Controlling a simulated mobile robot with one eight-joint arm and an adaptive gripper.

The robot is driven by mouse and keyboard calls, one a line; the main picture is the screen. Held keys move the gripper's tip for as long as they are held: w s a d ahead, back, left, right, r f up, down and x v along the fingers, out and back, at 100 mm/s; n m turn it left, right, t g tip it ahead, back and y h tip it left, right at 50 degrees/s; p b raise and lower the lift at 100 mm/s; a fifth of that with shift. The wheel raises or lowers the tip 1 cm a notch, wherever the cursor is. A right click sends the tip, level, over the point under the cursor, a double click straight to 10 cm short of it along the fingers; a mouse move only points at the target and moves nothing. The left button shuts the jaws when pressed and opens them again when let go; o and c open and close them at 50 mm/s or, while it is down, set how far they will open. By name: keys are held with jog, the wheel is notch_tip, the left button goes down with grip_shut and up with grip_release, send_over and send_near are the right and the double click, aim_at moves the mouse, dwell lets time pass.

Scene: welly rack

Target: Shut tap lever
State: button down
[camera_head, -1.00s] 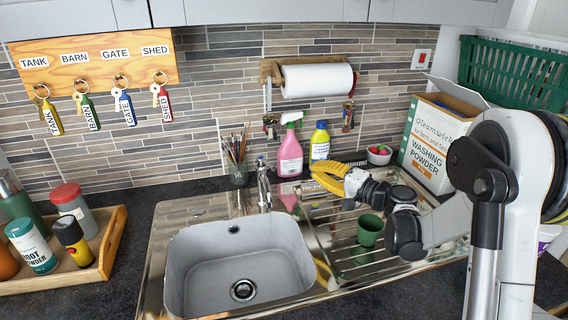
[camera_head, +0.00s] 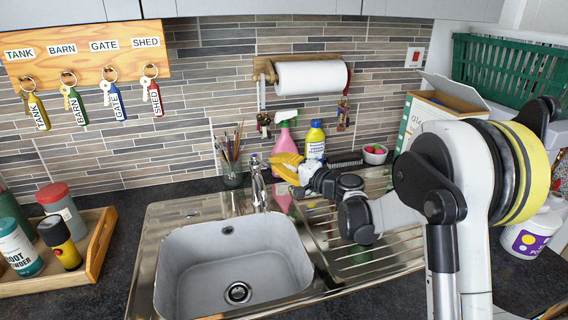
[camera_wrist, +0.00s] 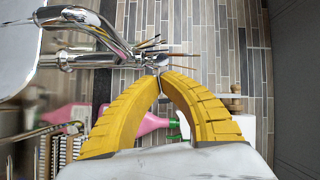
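The chrome tap (camera_head: 259,188) stands behind the sink, with its small lever (camera_head: 254,159) on top. In the wrist view the tap body (camera_wrist: 85,58) lies across the upper left, and its lever end (camera_wrist: 152,59) is right at my fingertips. My gripper (camera_head: 276,157) has yellow ribbed fingers and is beside the tap top, to its right in the head view. In the wrist view the fingers of my gripper (camera_wrist: 162,74) arch together and their tips meet. Whether the tips touch the lever is hard to tell. No running water is visible.
The grey sink (camera_head: 180,262) lies below the tap. A brush pot (camera_head: 232,178) stands close on the left. A wooden tray (camera_head: 98,245) is at far left.

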jog(key=shift+a, duration=0.1)
jog(key=shift+s+a, duration=0.95)
jog(key=shift+w, duration=0.1)
